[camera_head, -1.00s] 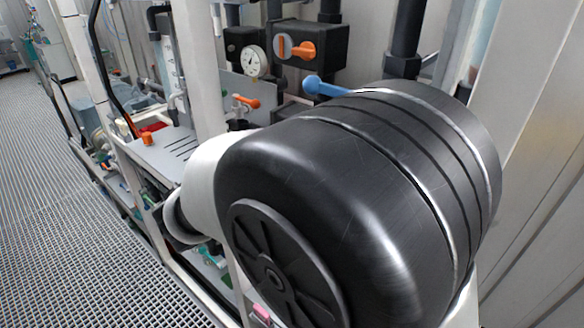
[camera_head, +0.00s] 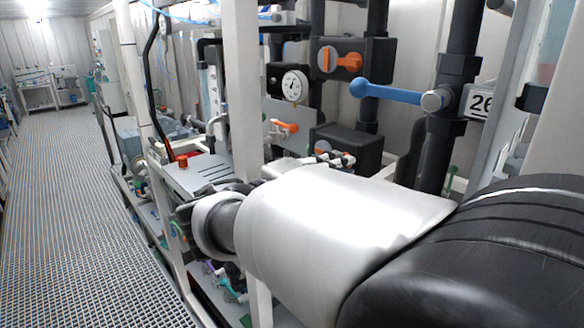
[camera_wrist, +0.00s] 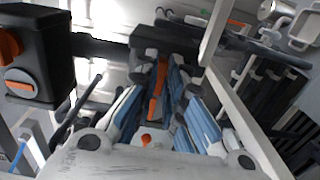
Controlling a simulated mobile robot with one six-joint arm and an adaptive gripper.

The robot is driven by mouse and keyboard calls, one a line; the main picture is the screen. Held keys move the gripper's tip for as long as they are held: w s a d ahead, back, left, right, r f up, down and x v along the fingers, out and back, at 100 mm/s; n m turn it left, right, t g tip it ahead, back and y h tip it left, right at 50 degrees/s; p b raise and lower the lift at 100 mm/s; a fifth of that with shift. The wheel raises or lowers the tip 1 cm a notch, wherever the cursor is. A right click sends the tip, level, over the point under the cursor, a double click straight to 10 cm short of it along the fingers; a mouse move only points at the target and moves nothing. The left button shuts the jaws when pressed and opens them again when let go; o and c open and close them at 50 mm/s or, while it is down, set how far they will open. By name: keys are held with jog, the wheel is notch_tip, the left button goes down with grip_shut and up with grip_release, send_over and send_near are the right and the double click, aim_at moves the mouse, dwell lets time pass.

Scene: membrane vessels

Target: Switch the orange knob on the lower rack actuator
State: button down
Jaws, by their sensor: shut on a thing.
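In the wrist view the orange knob (camera_wrist: 157,88) lies between the blue-padded fingers of my gripper (camera_wrist: 160,78), which is shut on it. The knob sits on a dark actuator box (camera_wrist: 150,35), partly hidden by the fingers. In the head view the lower actuator box (camera_head: 345,147) stands below an upper black box. Its knob is hidden there. The gripper's white and black finger parts (camera_head: 330,159) show at the front of this lower box, above my white arm link.
The upper black actuator box (camera_head: 380,60) carries its own orange knob (camera_head: 347,62). A blue lever (camera_head: 390,93) points left from a dark pipe. A pressure gauge (camera_head: 294,85) and a white post (camera_head: 244,90) stand left of the boxes. The grated floor (camera_head: 75,200) at left is clear.

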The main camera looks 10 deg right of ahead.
jog(key=c, duration=1.7)
grip_release()
jog(key=shift+a, duration=0.1)
jog(key=v, duration=1.2)
